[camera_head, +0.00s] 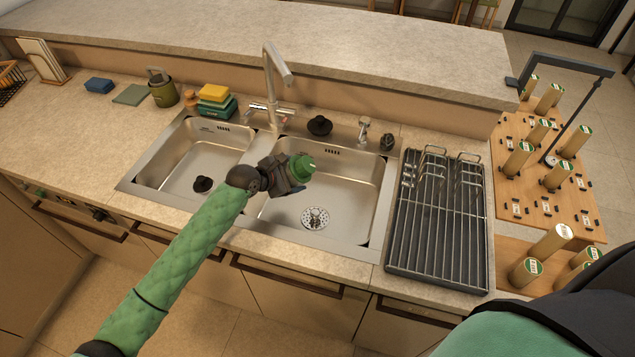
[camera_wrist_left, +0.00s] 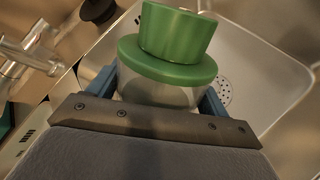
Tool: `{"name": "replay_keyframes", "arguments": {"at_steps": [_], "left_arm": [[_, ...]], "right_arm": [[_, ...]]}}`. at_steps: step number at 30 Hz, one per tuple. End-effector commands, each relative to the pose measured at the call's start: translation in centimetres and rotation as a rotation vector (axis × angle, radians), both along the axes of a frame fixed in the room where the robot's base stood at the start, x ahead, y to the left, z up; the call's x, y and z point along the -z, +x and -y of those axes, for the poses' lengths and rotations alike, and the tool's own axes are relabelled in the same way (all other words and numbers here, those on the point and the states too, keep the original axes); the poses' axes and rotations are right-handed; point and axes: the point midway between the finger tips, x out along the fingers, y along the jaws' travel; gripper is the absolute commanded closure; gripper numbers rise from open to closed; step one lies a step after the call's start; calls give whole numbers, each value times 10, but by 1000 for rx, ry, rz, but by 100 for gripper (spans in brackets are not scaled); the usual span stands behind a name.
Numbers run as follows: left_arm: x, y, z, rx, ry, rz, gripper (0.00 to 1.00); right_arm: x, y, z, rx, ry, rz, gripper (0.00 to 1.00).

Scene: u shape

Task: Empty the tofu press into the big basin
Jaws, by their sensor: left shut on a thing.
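The tofu press (camera_head: 301,166) has a green top and is held in my left gripper (camera_head: 285,175) over the left part of the big basin (camera_head: 345,190). In the left wrist view the press shows a green cap and flange (camera_wrist_left: 170,60) above a clear, whitish body (camera_wrist_left: 155,92). The blue fingers of my left gripper (camera_wrist_left: 165,108) are shut on this body from both sides. The press looks tilted in the head view. I cannot tell what is inside it. The basin's drain (camera_head: 314,218) shows below. My right gripper is not in view.
The small basin (camera_head: 195,165) on the left holds a dark stopper (camera_head: 203,184). The faucet (camera_head: 272,85) stands behind the divider. A wire dish rack (camera_head: 437,225) is right of the big basin. Sponges (camera_head: 214,93) and a green pot (camera_head: 162,90) stand behind the small basin.

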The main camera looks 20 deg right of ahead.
Motion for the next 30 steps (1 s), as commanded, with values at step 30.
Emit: {"name": "replay_keyframes", "arguments": {"at_steps": [30], "left_arm": [[-9, 0, 2, 1, 126, 58, 61]], "right_arm": [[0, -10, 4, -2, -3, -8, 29]]}}
